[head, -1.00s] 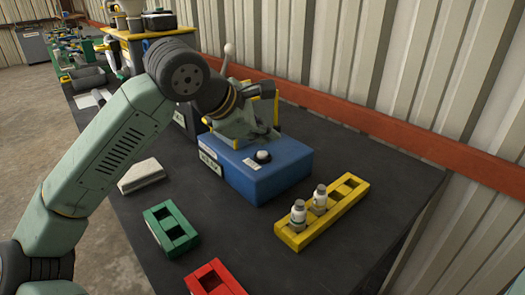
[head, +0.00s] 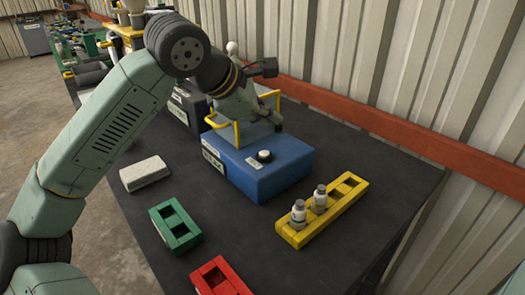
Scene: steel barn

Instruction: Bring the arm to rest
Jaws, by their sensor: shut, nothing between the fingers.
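My arm reaches in from the left side of the head view and bends over the blue box. My gripper (head: 275,121) is at its end, above the back part of the blue box (head: 262,180). It is small here and partly lost against my own wrist; it looks shut, with nothing held. I cannot tell its exact height over the box. The box has yellow handles, a label on its front and a round white-topped knob (head: 264,156).
Two white bottles (head: 298,212) (head: 319,198) stand in a yellow rack (head: 335,212). A green rack (head: 176,228), a red rack (head: 218,278) and a pale block (head: 144,173) lie on the dark table (head: 370,245). A red rail (head: 400,132) runs along the wall behind. The table's right front is clear.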

